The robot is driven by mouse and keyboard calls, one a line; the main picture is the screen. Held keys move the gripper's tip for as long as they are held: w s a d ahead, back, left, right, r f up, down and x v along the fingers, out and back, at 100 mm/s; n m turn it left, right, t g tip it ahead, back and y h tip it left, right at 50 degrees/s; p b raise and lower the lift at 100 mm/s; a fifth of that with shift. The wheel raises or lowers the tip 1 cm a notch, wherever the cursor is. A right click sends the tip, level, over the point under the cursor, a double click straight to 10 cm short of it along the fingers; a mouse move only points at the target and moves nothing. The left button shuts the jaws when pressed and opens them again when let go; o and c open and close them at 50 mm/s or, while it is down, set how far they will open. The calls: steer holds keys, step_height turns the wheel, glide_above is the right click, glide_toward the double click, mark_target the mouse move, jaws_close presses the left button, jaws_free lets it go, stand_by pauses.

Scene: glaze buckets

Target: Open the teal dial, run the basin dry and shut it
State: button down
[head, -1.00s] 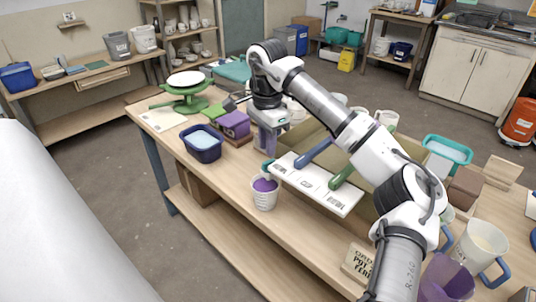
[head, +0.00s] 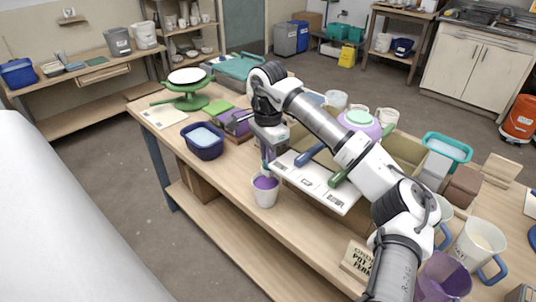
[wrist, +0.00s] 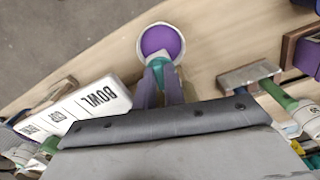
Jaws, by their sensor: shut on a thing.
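The white board (head: 330,196) with printed labels, one reading BOWL, carries a teal dial (wrist: 158,66), a blue handle (head: 308,155) and a green handle (head: 338,179). My gripper (wrist: 159,78) is shut on the teal dial, its two fingers on either side of it. In the head view my gripper (head: 266,160) hides most of the dial. A white bucket (head: 265,198) stands on the bench just below; purple glaze (wrist: 162,42) shows in it. I cannot make out a stream.
A navy tub (head: 203,147) and purple blocks (head: 238,123) stand left of the bucket. A green turntable (head: 188,98) is at the far left. A teal tub (head: 448,148), mugs and a purple pitcher (head: 443,277) crowd the right. The front bench strip is mostly clear.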

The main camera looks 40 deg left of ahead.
steer(key=shift+m, duration=0.3)
steer(key=m+b, duration=0.1)
steer(key=m, duration=0.2)
steer(key=shift+w+m+b, duration=0.1)
steer(key=shift+m+b, duration=0.2)
steer(key=m+b, duration=0.1)
steer(key=m, duration=0.3)
steer(key=shift+a+m, duration=0.1)
steer(key=shift+m, duration=0.2)
steer(key=m+b, duration=0.1)
steer(key=m, duration=0.5)
steer(key=shift+w, duration=0.15)
steer(key=shift+m, duration=0.4)
steer(key=c, duration=1.8)
jaws_free()
steer(key=shift+o, duration=0.2)
step_height(320, 180, up, 14)
steer(key=b, duration=0.1)
steer(key=shift+b, duration=0.3)
